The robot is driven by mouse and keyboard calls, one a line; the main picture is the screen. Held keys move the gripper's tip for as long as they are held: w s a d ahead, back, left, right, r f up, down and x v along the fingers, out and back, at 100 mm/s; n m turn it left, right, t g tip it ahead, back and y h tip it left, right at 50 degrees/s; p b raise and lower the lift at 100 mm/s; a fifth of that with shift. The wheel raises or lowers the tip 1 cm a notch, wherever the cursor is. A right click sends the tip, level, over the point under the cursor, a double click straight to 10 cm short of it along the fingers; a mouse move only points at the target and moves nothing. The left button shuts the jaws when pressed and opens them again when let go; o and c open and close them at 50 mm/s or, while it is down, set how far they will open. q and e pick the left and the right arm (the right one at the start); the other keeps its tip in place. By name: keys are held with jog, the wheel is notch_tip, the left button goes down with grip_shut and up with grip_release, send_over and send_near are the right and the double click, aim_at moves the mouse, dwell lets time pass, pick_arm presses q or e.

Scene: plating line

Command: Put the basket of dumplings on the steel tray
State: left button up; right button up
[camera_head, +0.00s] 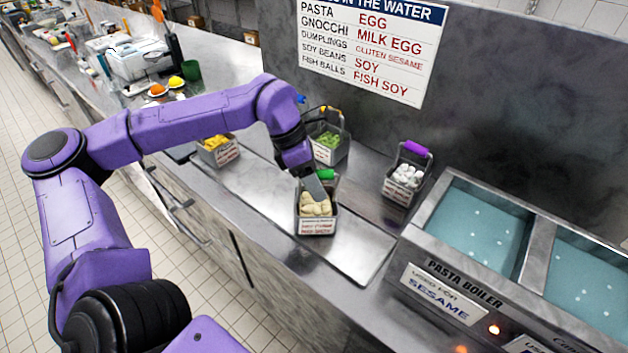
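A steel basket of pale, lumpy pieces that look like the dumplings (316,224) is in the middle of the view, with a red-lettered label on its front and a green handle. It is over the flat steel tray (362,252) on the counter; I cannot tell whether it rests on it or hangs just above. My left gripper (316,187) reaches down at the basket's back, right by the green handle. Its fingers are small and dark, and whether they are closed on the handle is unclear. My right gripper is out of view.
A basket of white balls with a purple handle (405,179) stands right, beside the pasta boiler (441,290). A basket of green beans (329,141) stands behind, and one of yellow pasta (218,150) stands left. A sign (372,45) hangs on the back wall.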

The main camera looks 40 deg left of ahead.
pick_arm(q)
jog(key=shift+r, duration=0.1)
jog(key=b+v, duration=0.1)
jog(key=v, duration=1.1)
